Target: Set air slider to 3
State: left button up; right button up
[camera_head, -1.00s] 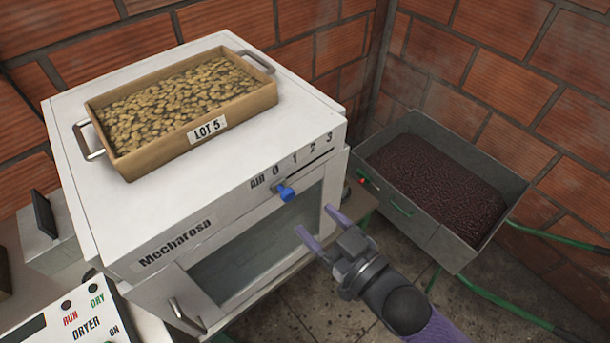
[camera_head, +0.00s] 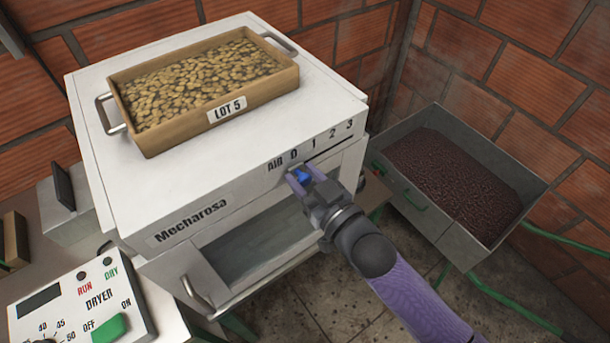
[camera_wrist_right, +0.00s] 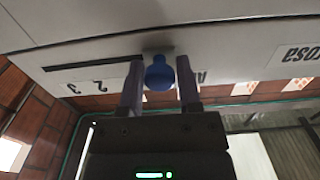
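The air slider's blue knob (camera_head: 302,176) is at the 0 end of its slot on the front of the white Mecharosa machine (camera_head: 215,205). The scale (camera_head: 320,140) reads 0, 1, 2, 3 from left to right. My right gripper (camera_head: 305,179) is at the knob with its fingers on either side of it. In the right wrist view the blue knob (camera_wrist_right: 159,73) sits between the two open fingers (camera_wrist_right: 159,88), with a gap visible towards the right finger. The left finger is close to it; contact is unclear. My left gripper is not in view.
A wooden tray (camera_head: 190,125) labelled LOT 5 stands on the machine. A dryer control box (camera_head: 80,305) is at lower left. A grey cart (camera_head: 455,240) of dark beans stands right of the machine. Brick walls close off the back.

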grip_shut()
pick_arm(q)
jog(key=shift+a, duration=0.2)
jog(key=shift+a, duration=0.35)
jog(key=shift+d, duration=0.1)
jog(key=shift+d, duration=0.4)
